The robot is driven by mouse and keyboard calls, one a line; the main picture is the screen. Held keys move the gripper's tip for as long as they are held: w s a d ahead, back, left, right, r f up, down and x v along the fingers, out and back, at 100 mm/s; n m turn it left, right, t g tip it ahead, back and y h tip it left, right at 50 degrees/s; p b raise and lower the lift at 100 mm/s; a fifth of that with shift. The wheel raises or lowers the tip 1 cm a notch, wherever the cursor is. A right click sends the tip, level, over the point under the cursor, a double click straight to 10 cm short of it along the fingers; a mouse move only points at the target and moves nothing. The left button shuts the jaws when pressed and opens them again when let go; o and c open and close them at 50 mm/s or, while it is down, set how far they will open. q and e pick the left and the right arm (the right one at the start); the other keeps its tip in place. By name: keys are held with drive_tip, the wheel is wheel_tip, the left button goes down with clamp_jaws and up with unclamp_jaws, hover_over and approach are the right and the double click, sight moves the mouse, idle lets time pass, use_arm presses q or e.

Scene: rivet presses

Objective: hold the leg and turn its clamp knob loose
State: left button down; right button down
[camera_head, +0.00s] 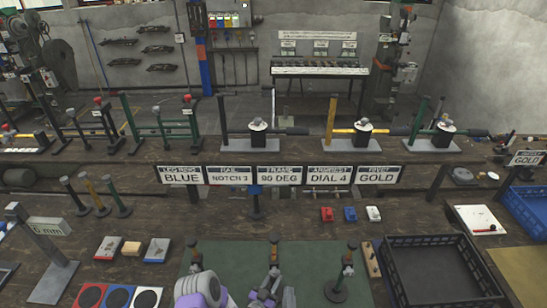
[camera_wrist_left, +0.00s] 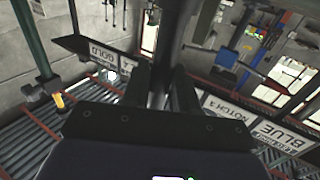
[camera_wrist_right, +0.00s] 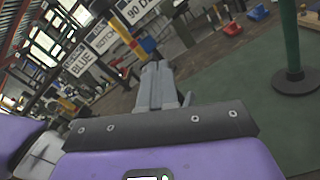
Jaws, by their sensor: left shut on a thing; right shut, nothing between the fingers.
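My left gripper (camera_wrist_left: 163,88) is shut on a dark upright leg (camera_wrist_left: 172,35), which rises between its fingers in the left wrist view. In the head view my purple-and-grey left wrist is low in the picture, close to a leg with a small brownish top (camera_head: 195,248). My right gripper (camera_head: 264,291) is shut and empty. Just beyond it, in the head view, stands a dark part with a brownish top (camera_head: 272,243); whether the fingers touch it is unclear. A green leg on a round base (camera_head: 337,292) stands to the right. I cannot make out the clamp knob clearly.
A green mat (camera_head: 305,253) lies under the work area. A black crate (camera_head: 433,268) is on the right. Red, blue and white blocks (camera_head: 350,214) lie behind the mat. Label signs (camera_head: 281,175) stand farther back. Shallow trays (camera_head: 157,250) are at left.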

sight(275, 273)
drive_tip(key=w+a+y, duration=0.1)
drive_tip(key=w, duration=0.5)
drive_tip(key=shift+f, duration=0.4)
drive_tip(key=shift+a+f+y, duration=0.1)
drive_tip(key=shift+a+y, duration=0.15)
drive_tip(key=shift+y, duration=0.05)
idle(0.4)
drive_tip(key=shift+a+r, duration=0.55)
drive_tip(key=shift+a, duration=0.15)
